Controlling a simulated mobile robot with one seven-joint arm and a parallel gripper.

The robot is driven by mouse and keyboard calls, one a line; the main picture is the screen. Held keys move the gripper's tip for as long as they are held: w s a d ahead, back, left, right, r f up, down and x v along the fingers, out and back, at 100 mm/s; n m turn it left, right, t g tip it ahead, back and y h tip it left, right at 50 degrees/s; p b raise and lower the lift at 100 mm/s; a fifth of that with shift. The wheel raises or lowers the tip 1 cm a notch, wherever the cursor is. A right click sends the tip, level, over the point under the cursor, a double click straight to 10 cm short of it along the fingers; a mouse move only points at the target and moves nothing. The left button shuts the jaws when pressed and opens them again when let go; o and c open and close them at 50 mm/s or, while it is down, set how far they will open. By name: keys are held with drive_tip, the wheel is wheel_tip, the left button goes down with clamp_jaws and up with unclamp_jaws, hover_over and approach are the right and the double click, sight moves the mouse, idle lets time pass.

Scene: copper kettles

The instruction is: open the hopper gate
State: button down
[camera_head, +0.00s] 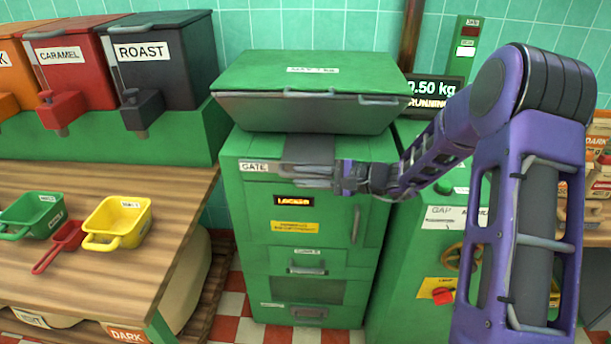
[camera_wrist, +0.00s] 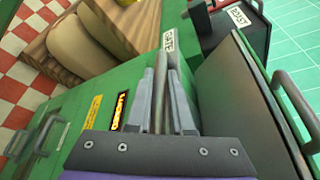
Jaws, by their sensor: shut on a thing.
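The hopper gate (camera_head: 309,150) is a grey plate under the hopper, at the top front of a green machine, beside a white GATE label (camera_head: 254,167). The label also shows in the wrist view (camera_wrist: 168,40). My gripper (camera_head: 338,178) is at the gate's front edge, reaching in from the right. In the wrist view my gripper (camera_wrist: 164,95) has its two grey fingers on either side of a grey bar (camera_wrist: 161,62), shut on it. The bar appears to be the gate's handle. The gripper partly hides the gate's right end.
The hopper (camera_head: 300,110) with its green lid overhangs just above my gripper. A small lit display (camera_head: 293,201) and a vertical handle (camera_head: 356,223) are on the machine front below. A wooden counter (camera_head: 170,215) with scoops stands left.

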drive_tip(key=shift+s, duration=0.75)
drive_tip(key=c, duration=1.1)
unclamp_jaws()
drive_tip(key=v, duration=1.7)
drive_tip(key=shift+s+d, duration=0.1)
drive_tip(key=shift+d, duration=0.05)
